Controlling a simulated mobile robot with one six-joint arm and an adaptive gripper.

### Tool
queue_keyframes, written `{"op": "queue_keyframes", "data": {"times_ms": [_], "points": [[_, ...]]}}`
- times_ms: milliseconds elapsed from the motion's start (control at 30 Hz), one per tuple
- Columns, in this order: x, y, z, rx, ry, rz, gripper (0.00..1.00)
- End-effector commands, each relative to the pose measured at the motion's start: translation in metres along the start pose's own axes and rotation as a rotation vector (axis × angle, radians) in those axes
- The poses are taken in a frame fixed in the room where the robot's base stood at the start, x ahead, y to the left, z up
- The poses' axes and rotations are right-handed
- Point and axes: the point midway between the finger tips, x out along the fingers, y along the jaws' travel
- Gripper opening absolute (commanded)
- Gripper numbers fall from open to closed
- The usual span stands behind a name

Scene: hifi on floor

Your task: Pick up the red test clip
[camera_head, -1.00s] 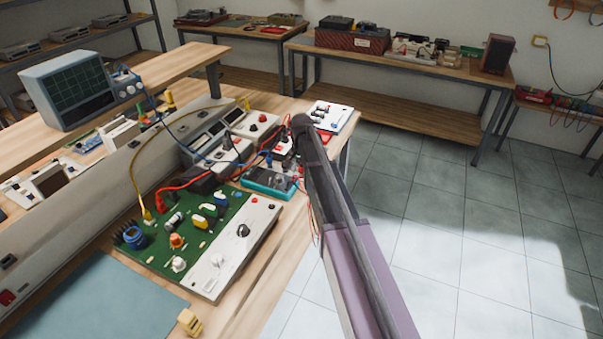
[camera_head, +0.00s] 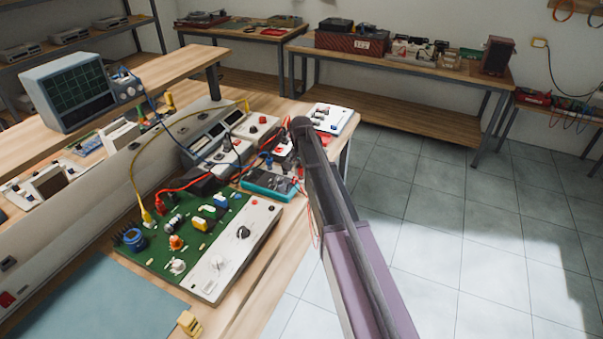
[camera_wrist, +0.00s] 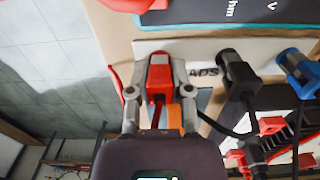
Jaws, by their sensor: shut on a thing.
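The red test clip (camera_wrist: 159,74) shows in the wrist view, upright between the two grey fingers of my gripper (camera_wrist: 160,84). The fingers are shut on its sides, and a red lead runs down from it. Behind it is a white strip (camera_wrist: 203,50) with lettering ending in "ADS". I cannot tell whether the clip touches the strip. A black clip (camera_wrist: 238,76) and a blue clip (camera_wrist: 297,70) stand to its right, apart from my fingers. In the head view my arm covers the gripper and the held clip.
A teal-edged meter (camera_head: 270,184) lies on the bench beside a green circuit board (camera_head: 160,262). Red, black and yellow leads cross the bench. A white device (camera_head: 333,119) stands near the bench's far end. Tiled floor (camera_head: 450,230) is open on the right.

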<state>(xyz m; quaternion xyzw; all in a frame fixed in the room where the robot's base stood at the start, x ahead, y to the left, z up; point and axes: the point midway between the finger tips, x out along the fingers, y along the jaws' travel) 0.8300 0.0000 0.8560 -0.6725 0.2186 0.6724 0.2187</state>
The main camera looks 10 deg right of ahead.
Motion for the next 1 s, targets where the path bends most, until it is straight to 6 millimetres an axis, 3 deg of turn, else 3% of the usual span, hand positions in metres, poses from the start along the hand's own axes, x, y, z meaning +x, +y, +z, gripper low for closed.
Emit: {"op": "queue_keyframes", "data": {"times_ms": [367,700,1000], "points": [[-0.013,0.0,0.0,0.0,0.0,0.0,0.0],[-0.041,0.0,0.0,-0.001,0.0,0.0,0.0],[-0.043,0.037,0.067,-0.002,0.0,0.0,0.0]]}}
